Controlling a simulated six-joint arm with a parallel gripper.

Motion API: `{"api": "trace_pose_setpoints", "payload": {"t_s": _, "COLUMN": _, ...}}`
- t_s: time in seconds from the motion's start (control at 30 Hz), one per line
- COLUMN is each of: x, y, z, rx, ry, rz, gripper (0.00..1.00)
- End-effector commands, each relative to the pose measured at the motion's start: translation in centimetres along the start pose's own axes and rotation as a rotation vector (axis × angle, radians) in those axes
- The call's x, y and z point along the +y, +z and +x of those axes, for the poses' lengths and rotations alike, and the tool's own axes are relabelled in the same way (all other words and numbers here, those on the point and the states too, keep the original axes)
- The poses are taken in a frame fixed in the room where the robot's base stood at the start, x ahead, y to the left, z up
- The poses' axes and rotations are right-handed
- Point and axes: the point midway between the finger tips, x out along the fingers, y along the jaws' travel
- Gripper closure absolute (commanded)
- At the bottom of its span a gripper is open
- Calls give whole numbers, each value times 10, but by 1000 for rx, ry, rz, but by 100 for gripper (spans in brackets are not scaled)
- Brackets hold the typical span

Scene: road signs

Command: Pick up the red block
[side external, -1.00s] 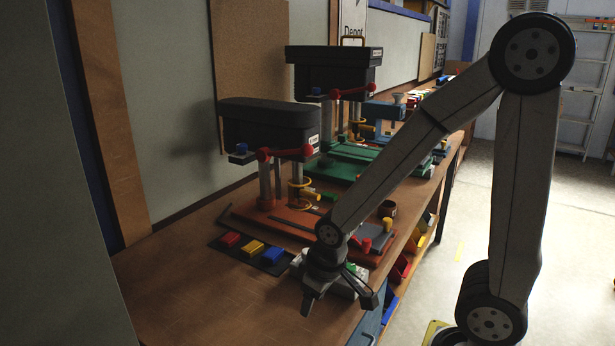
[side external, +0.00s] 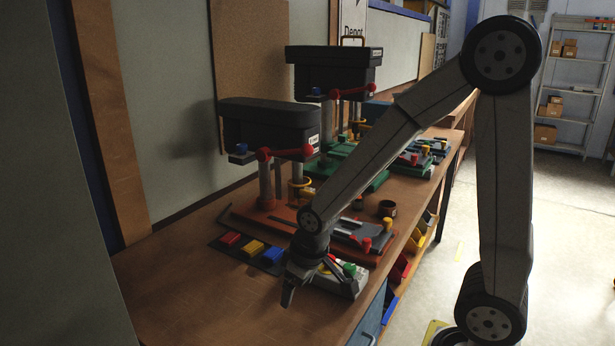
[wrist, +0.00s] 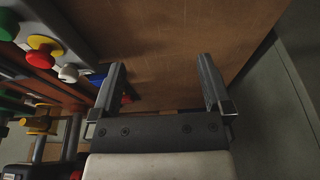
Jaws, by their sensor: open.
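The red block (side external: 229,239) lies on a dark strip-shaped tray (side external: 222,246) on the bench, at the left end of a row with a yellow block (side external: 252,247) and a blue block (side external: 272,255). My gripper (side external: 312,288) is open and empty above the bench, to the right of and nearer the camera than the row, apart from the red block. In the wrist view my gripper (wrist: 162,64) shows both fingers spread over bare wood. A small red patch shows beside the left finger there; I cannot tell whether it is the red block.
A grey control box with coloured knobs (side external: 349,270) stands close to my gripper on the right. Two drill-press-like machines, the near one on an orange base (side external: 245,213), stand behind. Coloured bins (side external: 400,268) hang at the bench's right edge. The front left bench is clear.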

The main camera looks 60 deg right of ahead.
Motion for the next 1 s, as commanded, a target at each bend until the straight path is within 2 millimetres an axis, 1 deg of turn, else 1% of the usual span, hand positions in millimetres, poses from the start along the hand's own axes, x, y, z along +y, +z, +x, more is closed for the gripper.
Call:
{"api": "trace_pose_setpoints", "payload": {"t_s": 0.03, "x": 4, "y": -13, "z": 2, "rx": 1, "ry": 0, "rz": 3, "gripper": 0}}
{"api": "trace_pose_setpoints", "payload": {"t_s": 0.2, "x": 17, "y": -60, "z": 10, "rx": 15, "ry": -2, "rz": -1, "gripper": 0}}
{"api": "trace_pose_setpoints", "payload": {"t_s": 0.5, "x": 49, "y": -139, "z": 29, "rx": 41, "ry": -7, "rz": -15, "gripper": 0}}
{"api": "trace_pose_setpoints", "payload": {"t_s": 0.7, "x": 74, "y": -184, "z": 45, "rx": 60, "ry": -12, "rz": -26, "gripper": 0}}
{"api": "trace_pose_setpoints", "payload": {"t_s": 1.0, "x": 118, "y": -241, "z": 72, "rx": 94, "ry": -20, "rz": -47, "gripper": 0}}
